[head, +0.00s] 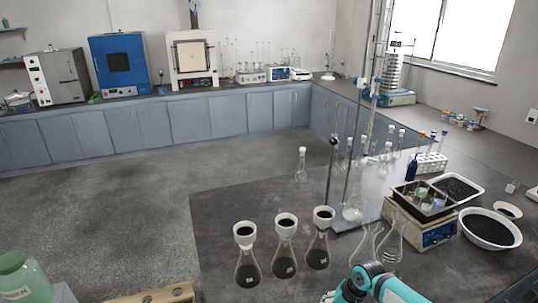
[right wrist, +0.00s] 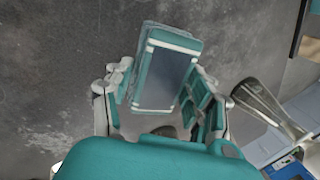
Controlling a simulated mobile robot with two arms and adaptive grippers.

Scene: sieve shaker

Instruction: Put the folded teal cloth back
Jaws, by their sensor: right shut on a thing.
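In the right wrist view the folded teal cloth (right wrist: 168,75) shows as a block with teal edges, pale stripes and a shaded grey-blue face. My right gripper (right wrist: 162,92) is shut on it, with a finger on either side. The dark grey table top lies behind it; I cannot tell whether the cloth touches it. My left gripper is in neither view.
Three flasks with white-collared funnels (head: 285,262) stand near the table's front. Clear glass flasks (head: 389,248) stand close to my right arm; one glass vessel (right wrist: 262,105) is right of the gripper.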

